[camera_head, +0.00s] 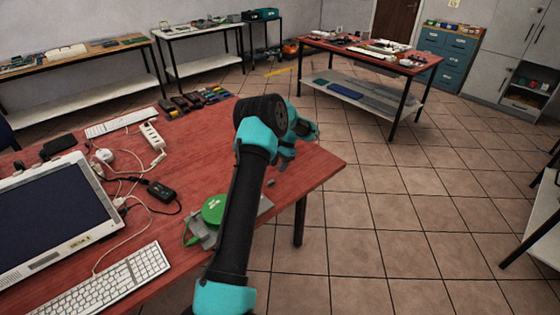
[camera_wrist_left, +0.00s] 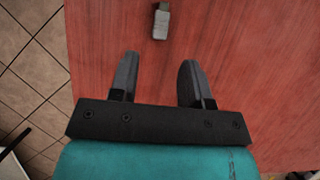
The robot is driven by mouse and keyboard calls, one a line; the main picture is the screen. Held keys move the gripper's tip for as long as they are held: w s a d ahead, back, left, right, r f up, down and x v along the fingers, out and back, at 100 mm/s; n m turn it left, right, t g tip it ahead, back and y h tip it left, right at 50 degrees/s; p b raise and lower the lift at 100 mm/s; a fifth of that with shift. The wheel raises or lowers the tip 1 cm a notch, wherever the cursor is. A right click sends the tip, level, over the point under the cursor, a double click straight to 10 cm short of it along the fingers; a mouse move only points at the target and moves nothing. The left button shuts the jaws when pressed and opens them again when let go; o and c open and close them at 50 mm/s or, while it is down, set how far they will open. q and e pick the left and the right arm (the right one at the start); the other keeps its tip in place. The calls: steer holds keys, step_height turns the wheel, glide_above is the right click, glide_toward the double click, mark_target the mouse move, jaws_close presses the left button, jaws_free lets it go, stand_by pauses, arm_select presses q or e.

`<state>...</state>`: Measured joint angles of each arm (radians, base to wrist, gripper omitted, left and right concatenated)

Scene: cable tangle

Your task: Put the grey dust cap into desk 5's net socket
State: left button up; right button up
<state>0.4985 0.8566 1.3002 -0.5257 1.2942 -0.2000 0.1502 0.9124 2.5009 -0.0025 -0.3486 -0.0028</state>
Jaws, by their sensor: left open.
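A small grey block with a narrower end, which looks like the grey dust cap (camera_wrist_left: 160,24), lies on the red table in the left wrist view. It is ahead of the fingertips and roughly between their lines, apart from them. My left gripper (camera_wrist_left: 157,72) is open with nothing between its fingers. In the head view the left gripper (camera_head: 284,162) points down over the right part of the red desk (camera_head: 315,168). A small dark piece (camera_head: 270,183) lies close by it. I cannot make out desk 5's net socket. My right gripper is not in view.
On the desk are a monitor (camera_head: 50,212), a keyboard (camera_head: 110,286), a white power strip (camera_head: 151,136), a black box (camera_head: 161,191) with cables and a green disc (camera_head: 213,209) beside my arm. Several small dark items (camera_head: 195,100) lie at the back. The desk's right edge is near the gripper.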

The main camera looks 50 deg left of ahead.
mark_target(274, 180)
arm_select(q)
steer(key=shift+x, duration=3.05)
steer(key=shift+c, duration=0.2)
jaws_close()
steer(key=shift+r, duration=0.1)
step_height(274, 180, up, 7)
